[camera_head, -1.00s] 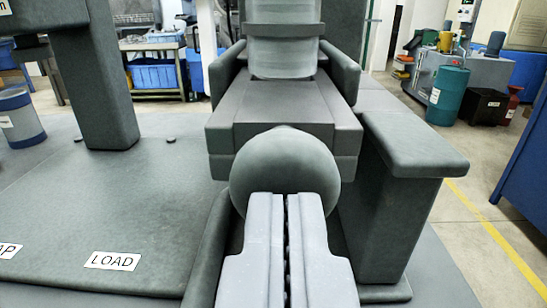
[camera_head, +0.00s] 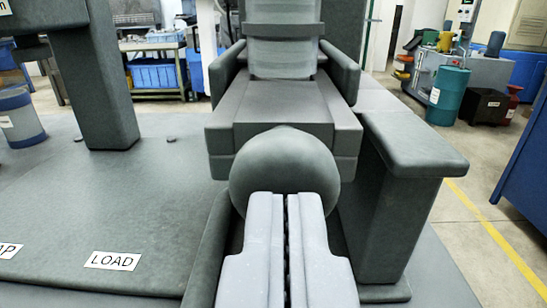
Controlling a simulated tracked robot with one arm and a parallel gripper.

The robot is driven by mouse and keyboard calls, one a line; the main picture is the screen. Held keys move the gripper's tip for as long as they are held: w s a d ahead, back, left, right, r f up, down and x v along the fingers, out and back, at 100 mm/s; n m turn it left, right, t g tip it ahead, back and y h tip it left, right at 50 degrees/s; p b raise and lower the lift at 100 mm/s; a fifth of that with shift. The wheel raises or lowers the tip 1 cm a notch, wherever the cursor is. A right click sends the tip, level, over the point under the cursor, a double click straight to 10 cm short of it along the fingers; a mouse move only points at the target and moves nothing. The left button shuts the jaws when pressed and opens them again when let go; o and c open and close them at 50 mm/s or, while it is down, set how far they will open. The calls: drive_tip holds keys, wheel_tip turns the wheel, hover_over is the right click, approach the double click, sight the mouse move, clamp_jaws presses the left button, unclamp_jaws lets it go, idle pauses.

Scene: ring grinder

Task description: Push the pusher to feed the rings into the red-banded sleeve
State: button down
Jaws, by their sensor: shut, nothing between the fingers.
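The pusher has a round dark grey knob (camera_head: 285,165) at its near end, with a flat grey block (camera_head: 275,112) behind it. My gripper (camera_head: 285,198) is shut, with its two pale fingers side by side and nothing between them. Its fingertips are at the front of the knob and overlap its lower middle; they look to be touching it. Beyond the block stands a grey ribbed cylinder (camera_head: 282,50) between two side rails. I cannot tell whether it is the rings or the sleeve. No red band shows in this view.
A flat-topped grey rail support (camera_head: 415,150) stands close on the right. A grey post (camera_head: 98,85) rises on the left from the deck, which carries a LOAD label (camera_head: 112,260). A blue-banded can (camera_head: 18,118) is at the far left.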

drive_tip(key=shift+w+a+r+p, duration=0.1)
drive_tip(key=shift+w+p, duration=0.8)
drive_tip(key=shift+w, duration=2.4)
drive_tip(key=shift+s, duration=0.15)
drive_tip(key=s+p, duration=0.1)
drive_tip(key=s, duration=0.5)
drive_tip(key=shift+s, duration=0.2)
approach(283, 164)
drive_tip(key=shift+w+f+p, duration=0.45)
drive_tip(key=shift+w+f, duration=0.35)
drive_tip(key=shift+w, duration=0.1)
